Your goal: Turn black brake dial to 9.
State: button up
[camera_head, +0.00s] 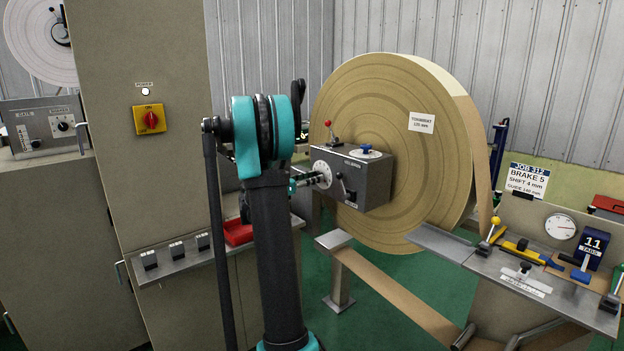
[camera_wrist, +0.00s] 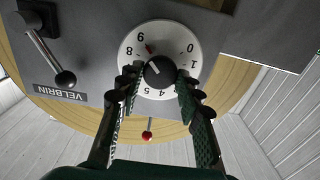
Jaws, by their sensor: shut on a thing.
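The black brake dial (camera_wrist: 160,71) sits at the centre of a round white number scale (camera_wrist: 187,34) on the front of a grey box (camera_head: 376,183). The scale appears upside down in the wrist view. A red mark near the knob's upper-left edge points close to the 9. My gripper (camera_wrist: 159,85) has its two fingers on either side of the black knob and is shut on it. The exact finger contact is hard to see. In the head view my gripper (camera_head: 306,180) reaches the white scale (camera_head: 322,174) from the left, and the knob is hidden.
The box also carries a red-ball lever (camera_head: 328,124), a blue top knob (camera_head: 366,151) and a black-ball lever (camera_wrist: 46,50). A large paper roll (camera_head: 440,130) stands right behind it. A cabinet (camera_head: 140,60) stands left.

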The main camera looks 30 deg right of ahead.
jog(key=o, duration=1.1)
jog(key=shift+o, duration=0.2)
jog(key=s+a, duration=0.1)
jog(key=a, duration=1.1)
jog(key=s+a+f+n+t+y, duration=0.1)
jog(key=s+a+f+n+y, duration=0.7)
jog(key=s+a+f, duration=0.3)
jog(key=s+a+f+n+t+y, duration=0.2)
jog(key=s+a+f+n+y, duration=0.7)
jog(key=s+a, duration=0.7)
jog(key=a+f+y, duration=0.1)
jog(key=a+f, duration=0.2)
jog(key=shift+s, duration=0.15)
